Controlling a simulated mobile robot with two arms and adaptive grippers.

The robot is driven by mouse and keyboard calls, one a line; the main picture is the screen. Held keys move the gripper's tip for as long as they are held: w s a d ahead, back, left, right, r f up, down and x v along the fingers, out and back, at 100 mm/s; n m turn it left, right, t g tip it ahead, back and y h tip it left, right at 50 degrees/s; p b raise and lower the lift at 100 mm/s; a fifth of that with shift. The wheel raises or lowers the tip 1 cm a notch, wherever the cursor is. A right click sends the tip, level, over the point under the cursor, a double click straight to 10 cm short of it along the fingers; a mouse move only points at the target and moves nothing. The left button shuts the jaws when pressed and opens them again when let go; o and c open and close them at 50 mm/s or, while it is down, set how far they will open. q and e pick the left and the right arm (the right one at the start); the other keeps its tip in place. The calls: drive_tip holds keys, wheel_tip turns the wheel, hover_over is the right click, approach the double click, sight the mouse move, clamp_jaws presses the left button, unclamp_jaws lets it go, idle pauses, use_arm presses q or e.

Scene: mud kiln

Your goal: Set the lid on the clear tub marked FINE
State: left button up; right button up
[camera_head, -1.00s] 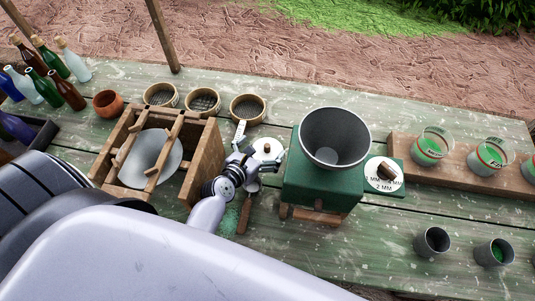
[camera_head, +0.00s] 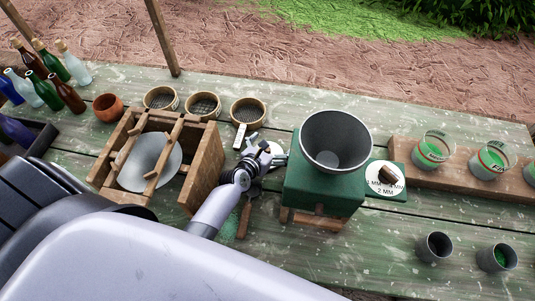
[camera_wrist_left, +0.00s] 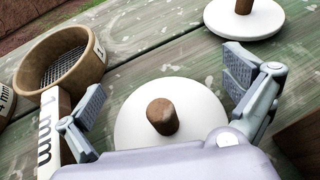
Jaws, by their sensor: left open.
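A white round lid (camera_wrist_left: 185,100) with a brown wooden knob (camera_wrist_left: 162,116) lies flat on the table, between the fingers of my left gripper (camera_wrist_left: 165,100) in the wrist view. The gripper is open and its fingers are apart from the knob. In the head view the left gripper (camera_head: 264,152) hides most of the lid (camera_head: 278,161). A clear tub (camera_head: 487,160) with green contents stands at the right on a wooden board; red letters starting "FI" show on it, the rest is hard to read. My right gripper is not in view.
A green mill (camera_head: 322,190) with a grey hopper stands just right of the gripper, a wooden-framed box (camera_head: 206,165) left. A second white lid (camera_wrist_left: 265,22) lies farther back. A sieve (camera_wrist_left: 62,58) is near. Another clear tub (camera_head: 433,150) and metal cups (camera_head: 433,247) are right.

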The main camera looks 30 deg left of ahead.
use_arm(q)
drive_tip(key=shift+c, duration=0.4)
drive_tip(key=shift+s, duration=0.1)
drive_tip(key=c, duration=2.2)
clamp_jaws()
drive_tip(key=shift+s+f, duration=0.1)
drive_tip(key=shift+f, duration=0.05)
